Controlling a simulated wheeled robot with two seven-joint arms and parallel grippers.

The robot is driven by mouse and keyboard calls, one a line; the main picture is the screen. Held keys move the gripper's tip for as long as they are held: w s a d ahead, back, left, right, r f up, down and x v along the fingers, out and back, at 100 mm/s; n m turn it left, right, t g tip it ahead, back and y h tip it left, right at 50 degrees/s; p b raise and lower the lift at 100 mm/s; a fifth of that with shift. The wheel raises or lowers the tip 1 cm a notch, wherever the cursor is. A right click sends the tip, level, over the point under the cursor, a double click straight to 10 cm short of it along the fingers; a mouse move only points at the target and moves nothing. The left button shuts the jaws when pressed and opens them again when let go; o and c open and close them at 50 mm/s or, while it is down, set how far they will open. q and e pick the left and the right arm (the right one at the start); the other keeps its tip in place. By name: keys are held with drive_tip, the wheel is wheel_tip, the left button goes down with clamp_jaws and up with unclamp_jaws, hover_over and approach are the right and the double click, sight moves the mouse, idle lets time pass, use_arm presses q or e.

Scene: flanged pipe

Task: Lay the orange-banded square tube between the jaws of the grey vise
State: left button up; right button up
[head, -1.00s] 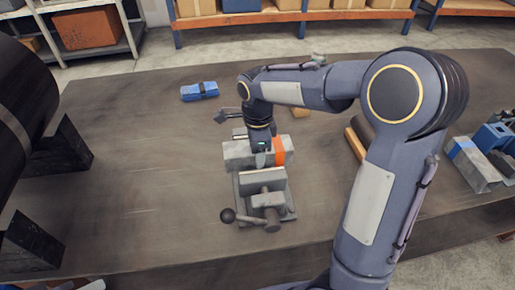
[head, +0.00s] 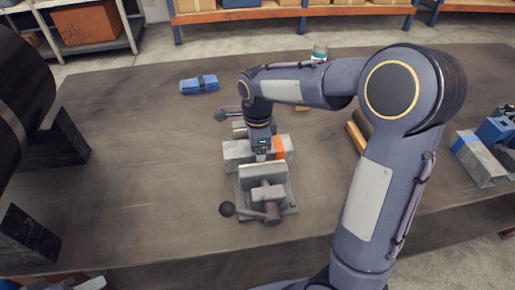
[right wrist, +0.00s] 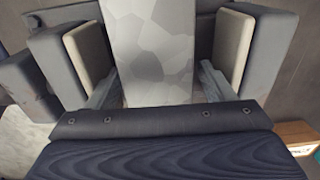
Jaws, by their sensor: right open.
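The grey square tube (head: 238,151) with its orange band (head: 279,148) lies crosswise behind the front jaw of the grey vise (head: 264,178). In the right wrist view the tube (right wrist: 157,45) runs between the two pale-padded vise jaws (right wrist: 236,48), with a gap on each side. My right gripper (head: 262,156) is over the tube, left of the band. It also shows in the right wrist view (right wrist: 158,92), fingers open on either side of the tube. The tube's underside is hidden. My left gripper is not in view.
A blue strapped bundle (head: 199,85) lies at the back left of the bench (head: 130,150). Black blocks (head: 62,140) stand at the left. Another square tube with a blue band (head: 478,160) and a blue item lie at the right. The bench left of the vise is clear.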

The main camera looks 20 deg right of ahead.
drive_tip(key=shift+s+f, duration=0.1)
drive_tip(key=shift+s, duration=0.05)
wheel_tip(320, 180, up, 8)
drive_tip(key=shift+r, duration=0.1)
idle(0.4)
idle(0.6)
drive_tip(key=s+n, duration=0.1)
drive_tip(key=s, duration=0.1)
drive_tip(key=s+d+r+n+t+y, duration=0.1)
drive_tip(key=s+n, duration=0.3)
drive_tip(key=shift+s+d+r+y, duration=0.1)
drive_tip(key=shift+d+r+y, duration=0.05)
drive_tip(key=shift+d+y, duration=0.2)
drive_tip(key=s+a+f+n+t+y, duration=0.1)
drive_tip(key=s+n+t, duration=0.1)
drive_tip(key=s+n, duration=0.5)
drive_tip(key=s+a+f+n+t+y, duration=0.1)
drive_tip(key=s+a+f+n+t, duration=0.1)
drive_tip(key=s+n, duration=0.5)
drive_tip(key=shift+s+f+t, duration=0.3)
drive_tip(key=shift+s+t, duration=0.1)
drive_tip(key=shift+s, duration=0.25)
